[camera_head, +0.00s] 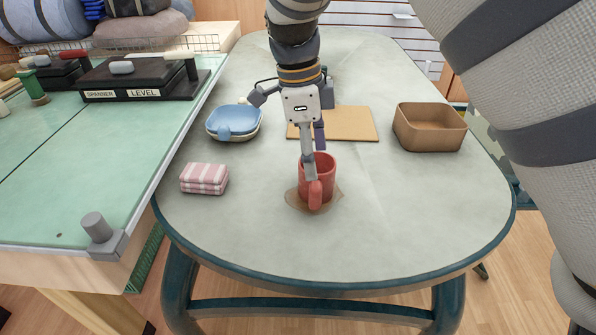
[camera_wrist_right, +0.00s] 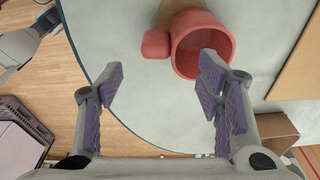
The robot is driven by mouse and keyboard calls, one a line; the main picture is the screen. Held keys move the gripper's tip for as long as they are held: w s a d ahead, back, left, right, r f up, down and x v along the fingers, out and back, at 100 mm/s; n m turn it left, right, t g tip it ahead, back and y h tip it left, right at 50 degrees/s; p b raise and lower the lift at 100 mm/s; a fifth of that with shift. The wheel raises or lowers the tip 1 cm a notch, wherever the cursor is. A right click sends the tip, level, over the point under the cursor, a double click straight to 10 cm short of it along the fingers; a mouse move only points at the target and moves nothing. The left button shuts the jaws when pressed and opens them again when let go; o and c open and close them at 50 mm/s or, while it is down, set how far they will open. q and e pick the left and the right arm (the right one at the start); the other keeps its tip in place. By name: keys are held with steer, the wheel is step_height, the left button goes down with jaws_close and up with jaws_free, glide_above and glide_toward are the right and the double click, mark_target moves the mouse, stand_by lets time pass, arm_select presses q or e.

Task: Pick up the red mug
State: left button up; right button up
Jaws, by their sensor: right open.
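The red mug (camera_head: 325,177) stands upright on a brown patch (camera_head: 296,200) near the front middle of the grey table, its handle towards the front edge. My right gripper (camera_head: 313,158) is open and reaches down from above; in the head view its fingers overlap the mug's rim and partly hide it. In the right wrist view the fingers (camera_wrist_right: 160,88) are spread wide and empty between them. The mug (camera_wrist_right: 205,38) is there at the top, beyond the fingertips and nearer the right finger, with its handle to the left. Whether a finger touches it cannot be told. My left gripper is not in view.
A striped cloth (camera_head: 204,178) and a blue container (camera_head: 233,124) lie left of the mug. A tan board (camera_head: 352,124) lies behind it, and a brown crate (camera_head: 430,135) stands at the right. A green workbench (camera_head: 95,165) adjoins the left. The table's front right is clear.

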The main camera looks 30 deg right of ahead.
mark_target(318, 183)
steer(key=f, duration=0.1)
steer(key=s+f, duration=0.1)
steer(key=f, duration=0.2)
steer(key=shift+s+d, duration=0.1)
steer(key=shift+s, duration=0.15)
steer(key=f, duration=0.4)
steer(key=d+f, duration=0.1)
steer(key=f, duration=0.2)
steer(key=shift+w, duration=0.1)
jaws_close()
steer(key=shift+w+r, duration=0.1)
steer(key=shift+r, duration=1.45)
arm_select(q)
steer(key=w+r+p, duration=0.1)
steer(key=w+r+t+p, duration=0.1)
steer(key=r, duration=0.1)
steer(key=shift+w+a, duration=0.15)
arm_select(e)
steer(key=s+a+r, duration=0.7)
steer(key=a+r, duration=0.3)
steer(key=a, duration=0.2)
steer(key=shift+s, duration=0.15)
